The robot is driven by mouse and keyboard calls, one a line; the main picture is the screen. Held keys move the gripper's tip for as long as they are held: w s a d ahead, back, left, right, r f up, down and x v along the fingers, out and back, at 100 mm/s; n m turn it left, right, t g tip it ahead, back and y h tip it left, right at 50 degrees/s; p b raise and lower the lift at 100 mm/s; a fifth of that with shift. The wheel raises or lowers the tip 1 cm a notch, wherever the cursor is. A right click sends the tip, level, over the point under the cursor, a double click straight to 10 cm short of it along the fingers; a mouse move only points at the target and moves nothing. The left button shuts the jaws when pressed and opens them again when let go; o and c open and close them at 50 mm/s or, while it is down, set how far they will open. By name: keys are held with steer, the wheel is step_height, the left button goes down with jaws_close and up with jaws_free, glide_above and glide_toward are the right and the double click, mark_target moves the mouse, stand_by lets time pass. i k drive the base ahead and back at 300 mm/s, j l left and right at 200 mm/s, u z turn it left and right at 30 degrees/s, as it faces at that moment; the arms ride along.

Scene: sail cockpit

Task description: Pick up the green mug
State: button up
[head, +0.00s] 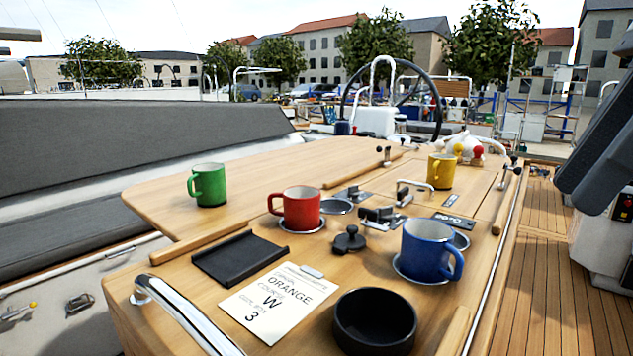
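The green mug (208,186) stands upright on the left leaf of the wooden cockpit table (150,207), near its left edge. Its handle points left, and its rim is open at the top. No other thing touches it. My gripper is not in view.
A red mug (301,210) stands right of the green one, on a round ring. A blue mug (428,250), a yellow mug (441,171), a black bowl (375,322), a black tray (240,258) and a card (279,302) also occupy the table. The left leaf behind the green mug is clear.

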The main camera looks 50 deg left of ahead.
mark_target(208, 179)
steer(key=k+j+z, duration=0.15)
steer(key=j+z, duration=0.3)
steer(key=k+j+z, duration=0.2)
steer(key=z, duration=0.25)
steer(key=k+j+z, duration=0.6)
steer(key=k+j, duration=0.3)
steer(key=k+j+z, duration=0.1)
steer(key=k+j, duration=0.3)
steer(key=k+j+z, duration=0.1)
steer(key=k+j, duration=0.2)
steer(key=k, duration=0.3)
steer(key=k+j+u, duration=0.2)
steer(key=j+u, duration=0.25)
steer(key=j, duration=0.2)
steer(key=k, duration=0.05)
